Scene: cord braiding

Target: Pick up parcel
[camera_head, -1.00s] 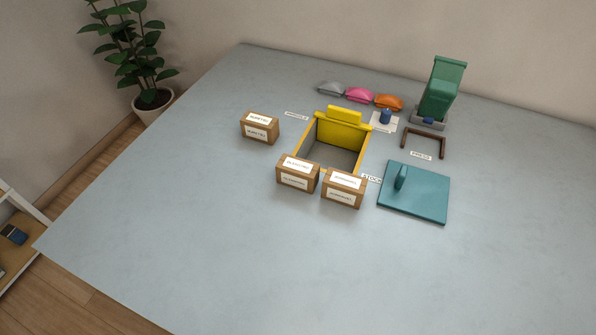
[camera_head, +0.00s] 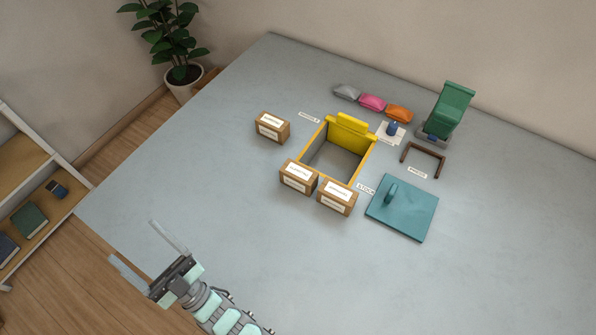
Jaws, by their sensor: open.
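Three brown parcels with white labels are on the grey table. One parcel (camera_head: 272,128) stands alone left of the yellow box. A second parcel (camera_head: 298,177) and a third parcel (camera_head: 337,197) stand side by side at the box's front edge. The label text is too small to read. My gripper (camera_head: 139,240) is at the lower left, open and empty, near the table's left edge. It is well apart from all the parcels.
The yellow open box (camera_head: 336,153) stands mid-table. A teal lid-like plate with a handle (camera_head: 402,209), a brown U-shaped frame (camera_head: 423,159), a green device (camera_head: 447,110) and grey, pink (camera_head: 372,102) and orange pouches lie around it. The table (camera_head: 300,275) is clear in front.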

